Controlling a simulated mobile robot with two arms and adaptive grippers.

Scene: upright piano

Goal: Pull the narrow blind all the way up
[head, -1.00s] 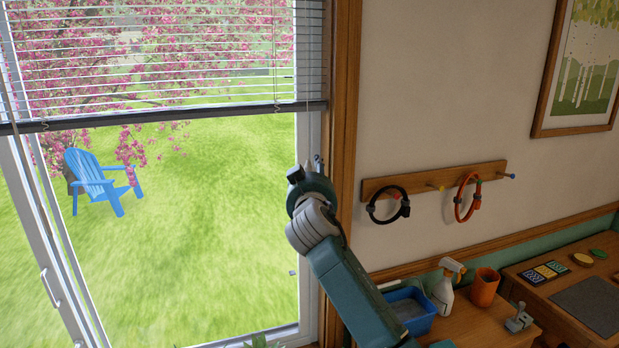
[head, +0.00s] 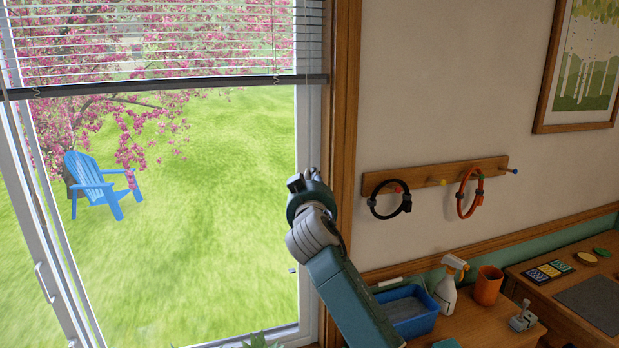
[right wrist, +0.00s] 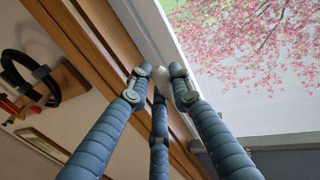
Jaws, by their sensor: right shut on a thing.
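The blind (head: 160,45), with pale horizontal slats, hangs across the upper part of the window. Its dark bottom rail (head: 170,85) is well above the blue chair outside, and the glass below it is uncovered. My right gripper (head: 306,176) is beside the right window jamb, below the rail. In the right wrist view its fingers (right wrist: 160,88) are closed around a small white piece (right wrist: 161,78), which looks like the end of the blind's pull cord. The cord itself is too thin to make out there. My left gripper is not in view.
A wooden peg rail (head: 436,178) holds a black ring (head: 376,210) and an orange ring (head: 459,205) on the wall to the right. Below stand a blue tub (head: 430,322), a spray bottle (head: 447,290) and an orange cup (head: 488,286). The room left of my gripper is clear.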

